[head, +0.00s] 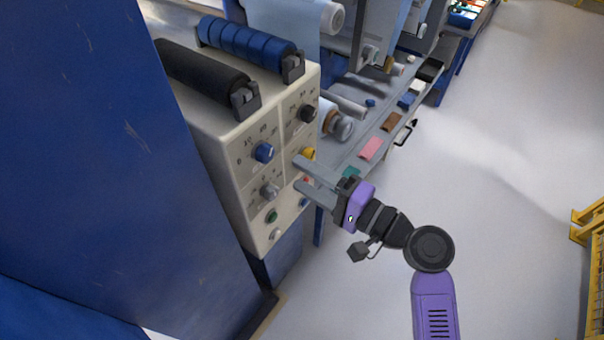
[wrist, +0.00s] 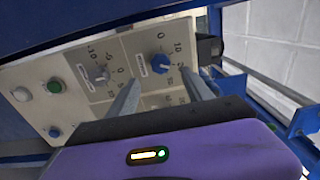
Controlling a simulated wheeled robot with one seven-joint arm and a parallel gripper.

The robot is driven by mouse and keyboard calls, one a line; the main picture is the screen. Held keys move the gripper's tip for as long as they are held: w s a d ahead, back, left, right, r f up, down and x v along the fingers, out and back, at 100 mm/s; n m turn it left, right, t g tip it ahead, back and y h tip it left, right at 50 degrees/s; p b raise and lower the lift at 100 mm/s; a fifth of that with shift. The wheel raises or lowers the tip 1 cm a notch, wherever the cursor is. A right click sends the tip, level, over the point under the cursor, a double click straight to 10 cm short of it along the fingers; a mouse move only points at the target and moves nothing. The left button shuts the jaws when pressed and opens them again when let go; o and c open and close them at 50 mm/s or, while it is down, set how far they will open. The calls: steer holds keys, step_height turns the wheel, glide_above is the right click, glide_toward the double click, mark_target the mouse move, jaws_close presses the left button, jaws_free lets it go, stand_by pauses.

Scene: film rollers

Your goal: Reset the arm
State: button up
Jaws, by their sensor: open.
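My gripper (head: 298,174) is open and empty, in front of the right side of the cream control panel (head: 240,190). Its two grey fingers point at the panel near a yellow knob (head: 308,153). In the wrist view the fingers (wrist: 162,98) stand apart on either side of a blue knob (wrist: 160,63), with a grey knob (wrist: 99,75) to the left. I cannot tell whether the fingertips touch the panel. My purple and black arm reaches in from the lower right in the head view.
A black roller (head: 205,75) and a blue roller (head: 250,42) lie on top of the panel housing. A tall blue cabinet wall (head: 90,150) stands on the left. A grey bench (head: 385,125) with small coloured blocks runs behind. The pale floor (head: 500,180) at right is clear.

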stand_by(0.3)
steer(key=w+d+t+h, duration=0.2)
steer(key=d+t+h, duration=0.2)
steer(key=d+h, duration=0.25)
steer(key=s+d+f+t+h, duration=0.2)
steer(key=s+d+f+h, duration=0.25)
steer(key=s+d, duration=0.35)
steer(key=s+d+r+n+g+h, duration=0.1)
steer(key=s+n, duration=0.2)
steer(key=s, duration=1.1)
steer(key=s+d+n+g+h, duration=0.1)
steer(key=s+n, duration=0.3)
steer(key=s, duration=1.1)
steer(key=shift+d+r+h, duration=0.35)
steer(key=shift+d+h, duration=0.25)
steer(key=shift+d, duration=0.2)
steer(key=shift+w, duration=0.1)
steer(key=shift+c, duration=0.2)
